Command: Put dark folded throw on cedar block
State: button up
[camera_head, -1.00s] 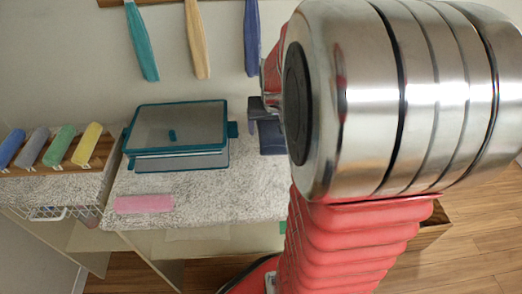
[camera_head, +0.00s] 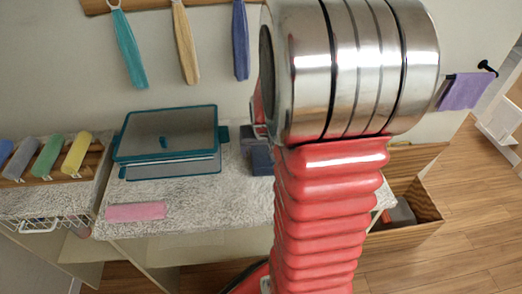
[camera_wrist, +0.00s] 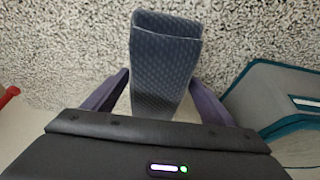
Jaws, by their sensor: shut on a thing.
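The dark folded throw (camera_wrist: 165,62) is blue-grey and textured, and stands out between the two fingers of my gripper (camera_wrist: 158,82) in the wrist view. My gripper is shut on it. The throw is also in the head view (camera_head: 262,160), above or on the shelf top just right of the teal-edged box. I cannot tell whether it touches the shelf. In the head view my arm hides most of the gripper and the shelf area to the right. I cannot make out the cedar block in either view; it may be hidden behind my arm.
The teal-edged box (camera_head: 168,138) stands close left of the throw. A pink folded cloth (camera_head: 136,211) lies near the shelf's front edge. Rolled towels (camera_head: 48,154) lie on a wooden rack at left. Several towels hang above. A wooden bin (camera_head: 428,215) stands at right.

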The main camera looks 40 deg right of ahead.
jog(key=shift+f, duration=0.1)
jog(key=o, duration=1.4)
jog(key=shift+f, duration=0.1)
jog(key=shift+v, duration=6.1)
jog(key=s+a+r+n+y, duration=0.1)
jog(key=s+a+r+n, duration=0.1)
jog(key=a, duration=0.6)
jog(key=s+a+r+n+t, duration=0.1)
jog(key=s+a+r+n, duration=0.1)
jog(key=a, duration=0.6)
jog(key=s+a+r+n+t+y, duration=0.1)
jog(key=s+a+r+n, duration=0.1)
jog(key=a, duration=0.6)
jog(key=shift+s+r+n+y, duration=0.35)
jog(key=shift+s+r, duration=0.2)
jog(key=shift+s, duration=0.55)
jog(key=shift+o, duration=0.4)
